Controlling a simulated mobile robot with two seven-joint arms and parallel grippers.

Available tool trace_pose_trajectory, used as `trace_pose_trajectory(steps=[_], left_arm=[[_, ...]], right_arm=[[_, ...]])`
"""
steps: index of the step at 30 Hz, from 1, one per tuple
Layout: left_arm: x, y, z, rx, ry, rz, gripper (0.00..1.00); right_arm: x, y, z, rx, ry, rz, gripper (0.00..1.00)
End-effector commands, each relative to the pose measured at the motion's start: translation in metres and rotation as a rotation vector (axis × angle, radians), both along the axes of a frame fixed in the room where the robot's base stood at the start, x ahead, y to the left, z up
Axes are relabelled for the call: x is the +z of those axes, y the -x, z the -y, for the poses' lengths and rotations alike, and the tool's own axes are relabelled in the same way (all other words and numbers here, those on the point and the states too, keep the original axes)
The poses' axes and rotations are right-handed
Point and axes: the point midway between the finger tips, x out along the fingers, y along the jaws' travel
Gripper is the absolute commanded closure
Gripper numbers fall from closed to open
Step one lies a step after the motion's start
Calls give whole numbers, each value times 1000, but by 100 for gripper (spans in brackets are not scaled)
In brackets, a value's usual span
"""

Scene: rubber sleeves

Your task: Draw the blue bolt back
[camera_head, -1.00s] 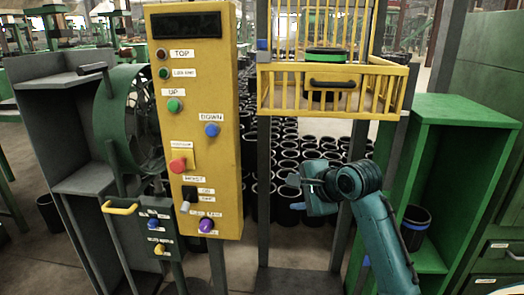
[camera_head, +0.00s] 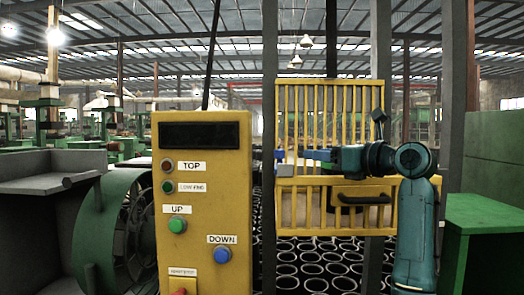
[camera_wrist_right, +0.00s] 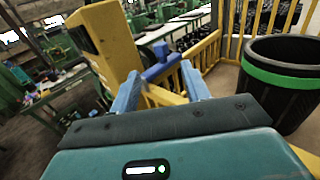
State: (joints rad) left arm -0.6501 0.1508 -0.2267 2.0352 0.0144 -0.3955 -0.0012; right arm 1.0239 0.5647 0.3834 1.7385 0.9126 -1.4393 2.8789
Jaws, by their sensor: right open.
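The blue bolt (camera_wrist_right: 162,66) shows in the right wrist view as a blue bar with an upright knob, on the yellow cage's side. It lies between and just beyond the two fingertips of my right gripper (camera_wrist_right: 158,76), which is open. I cannot tell whether the fingers touch it. In the head view, the bolt (camera_head: 280,154) is a small blue patch at the cage's left edge, just left of the right gripper's fingertips (camera_head: 306,158). The yellow cage (camera_head: 285,205) has upright bars and a black handle (camera_head: 363,199). My left gripper is not in view.
A yellow control panel (camera_head: 203,155) with buttons stands left of the cage. Grey posts (camera_head: 269,100) flank the cage. A green cabinet (camera_head: 482,215) is at right; black sleeves (camera_head: 310,270) fill the floor behind.

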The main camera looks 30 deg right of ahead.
Motion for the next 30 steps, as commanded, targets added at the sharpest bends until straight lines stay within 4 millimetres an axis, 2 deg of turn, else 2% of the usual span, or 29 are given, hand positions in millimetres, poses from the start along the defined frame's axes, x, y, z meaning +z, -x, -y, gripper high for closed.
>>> trace_pose_trajectory(steps=[4,7,13,21,25,30], left_arm=[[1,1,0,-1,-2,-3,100],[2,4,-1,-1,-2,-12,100],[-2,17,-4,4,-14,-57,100],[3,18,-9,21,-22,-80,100],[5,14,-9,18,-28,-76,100],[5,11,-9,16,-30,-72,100]], right_arm=[[0,-4,-1,0,0,-1,53],[1,-14,-4,3,-1,-2,53],[2,-53,-14,3,-1,-4,53],[1,-104,-26,2,0,-4,53],[1,-119,-29,1,1,-3,53],[-1,-128,-31,0,2,-1,53]])
